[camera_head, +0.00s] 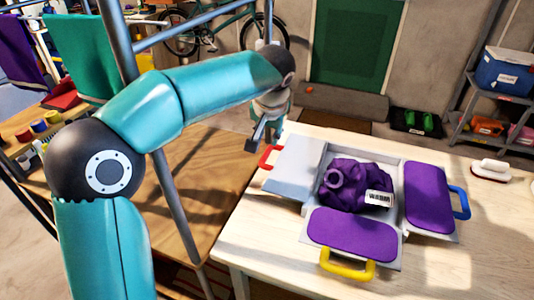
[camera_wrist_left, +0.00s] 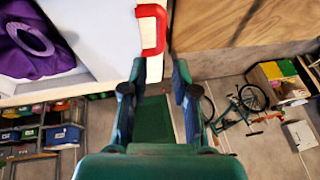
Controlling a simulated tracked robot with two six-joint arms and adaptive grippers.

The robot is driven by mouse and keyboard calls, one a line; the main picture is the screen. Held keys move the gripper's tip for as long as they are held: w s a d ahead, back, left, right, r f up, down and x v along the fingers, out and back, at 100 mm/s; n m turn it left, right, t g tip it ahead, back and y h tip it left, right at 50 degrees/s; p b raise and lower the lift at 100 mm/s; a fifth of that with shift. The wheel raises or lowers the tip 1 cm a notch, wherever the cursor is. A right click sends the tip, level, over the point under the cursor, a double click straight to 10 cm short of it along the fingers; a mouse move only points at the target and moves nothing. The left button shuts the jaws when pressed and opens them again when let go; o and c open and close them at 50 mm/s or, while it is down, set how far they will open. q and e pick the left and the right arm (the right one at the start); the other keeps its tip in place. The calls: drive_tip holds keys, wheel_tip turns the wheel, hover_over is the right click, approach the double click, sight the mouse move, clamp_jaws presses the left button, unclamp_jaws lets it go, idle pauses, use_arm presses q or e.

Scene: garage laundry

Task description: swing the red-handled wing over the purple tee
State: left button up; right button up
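The folding board lies on a pale table. Its red-handled wing (camera_head: 297,166) is a bare light-grey panel spread out to the left, with the red handle (camera_head: 268,157) on its outer edge. The purple tee (camera_head: 350,184) is bunched in the middle of the board, with a white label. My left gripper (camera_head: 264,135) is just above and beside the red handle. In the left wrist view its two fingers (camera_wrist_left: 158,70) are apart and empty, and the red handle (camera_wrist_left: 152,32) shows just beyond the tips, apart from them. My right gripper is in neither view.
The yellow-handled wing (camera_head: 352,235) in front and the blue-handled wing (camera_head: 429,196) on the right lie outward, both purple on top. A white-topped brush (camera_head: 490,170) lies at the table's right. A brown wooden surface (camera_head: 200,190) adjoins on the left.

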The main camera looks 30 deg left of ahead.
sight(266, 155)
use_arm(q)
drive_tip(key=x, duration=1)
drive_tip(key=shift+w+a+f, duration=0.1)
drive_tip(key=shift+w+f, duration=0.05)
drive_tip(key=shift+f, duration=0.2)
clamp_jaws()
